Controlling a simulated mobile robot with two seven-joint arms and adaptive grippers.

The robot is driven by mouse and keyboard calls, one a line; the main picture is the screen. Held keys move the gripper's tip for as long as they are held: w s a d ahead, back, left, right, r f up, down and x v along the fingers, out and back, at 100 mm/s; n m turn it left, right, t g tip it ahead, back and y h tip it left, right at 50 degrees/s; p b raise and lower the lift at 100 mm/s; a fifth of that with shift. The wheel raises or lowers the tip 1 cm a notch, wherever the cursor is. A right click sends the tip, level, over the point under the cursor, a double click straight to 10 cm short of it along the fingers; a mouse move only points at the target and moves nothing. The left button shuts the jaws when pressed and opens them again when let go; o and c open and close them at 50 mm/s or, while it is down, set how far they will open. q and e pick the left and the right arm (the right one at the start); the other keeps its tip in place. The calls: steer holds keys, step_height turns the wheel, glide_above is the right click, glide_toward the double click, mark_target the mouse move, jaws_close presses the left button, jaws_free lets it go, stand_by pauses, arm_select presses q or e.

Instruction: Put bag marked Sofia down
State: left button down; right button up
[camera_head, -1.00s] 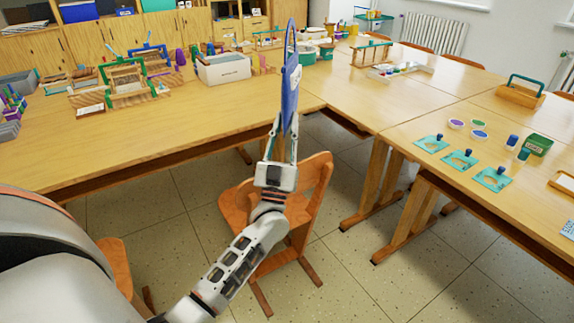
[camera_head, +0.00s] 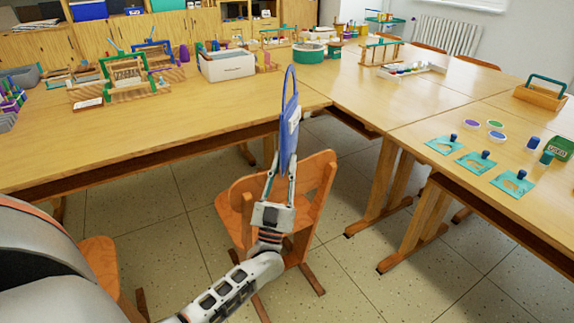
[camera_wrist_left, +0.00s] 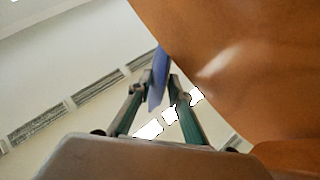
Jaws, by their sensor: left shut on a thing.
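A blue bag (camera_head: 288,138) with a tall looped handle and a pale label stands upright, seen nearly edge-on; no name can be read on it. My left gripper (camera_head: 281,175) is shut on its lower part, in front of the long table's edge and above the chair (camera_head: 319,190). In the left wrist view a blue strip of the bag (camera_wrist_left: 158,78) shows between the fingers (camera_wrist_left: 162,90). My right gripper is not in view.
The long wooden table (camera_head: 190,115) has a clear front area; wooden frames and a white box (camera_head: 226,66) stand at its back. The right table (camera_head: 430,115) holds teal cards and paint pots. An orange-brown surface (camera_wrist_left: 240,50) is close in the left wrist view.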

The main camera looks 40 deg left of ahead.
arm_select(q)
steer(key=shift+r, duration=0.15)
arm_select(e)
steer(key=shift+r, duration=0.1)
arm_select(q)
steer(key=shift+f, duration=0.3)
steer(key=c, duration=1.8)
jaws_free()
steer(key=shift+c, duration=0.2)
steer(key=shift+r, duration=0.1)
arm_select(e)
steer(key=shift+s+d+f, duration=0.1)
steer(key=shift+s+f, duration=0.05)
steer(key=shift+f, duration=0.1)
